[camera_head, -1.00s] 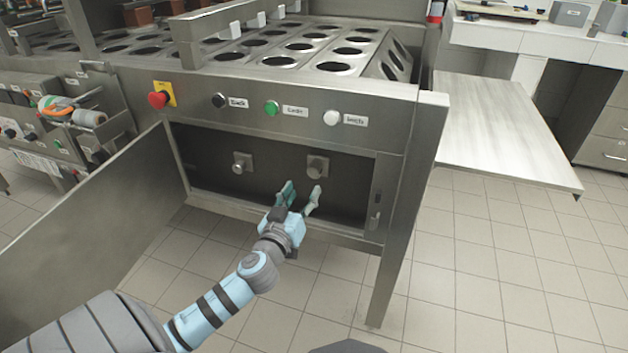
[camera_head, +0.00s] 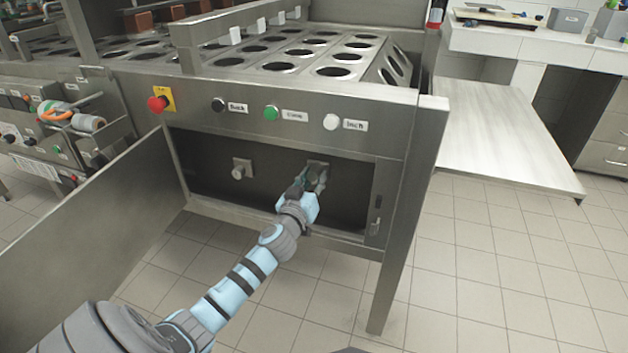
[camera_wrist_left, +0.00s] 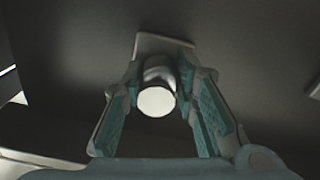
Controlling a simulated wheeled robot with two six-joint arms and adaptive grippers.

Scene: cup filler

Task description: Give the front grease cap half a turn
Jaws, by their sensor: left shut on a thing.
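Two grease caps on square mounting plates sit on the back wall of the open compartment. My left gripper (camera_head: 312,177) reaches into the compartment and is shut on the right-hand grease cap (camera_wrist_left: 157,101). In the head view the fingers mostly hide this cap, and its plate (camera_head: 318,163) shows just above them. In the left wrist view the cap is a round metal knob with a pale end face, with the teal fingers on both sides. The other grease cap (camera_head: 238,172) is free, to the left. My right gripper is not in view.
The compartment's door (camera_head: 85,220) hangs open to the left. Above the opening is a panel with a red emergency button (camera_head: 157,104), a black button (camera_head: 218,105), a green one (camera_head: 271,112) and a white one (camera_head: 331,122). The floor at right is clear.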

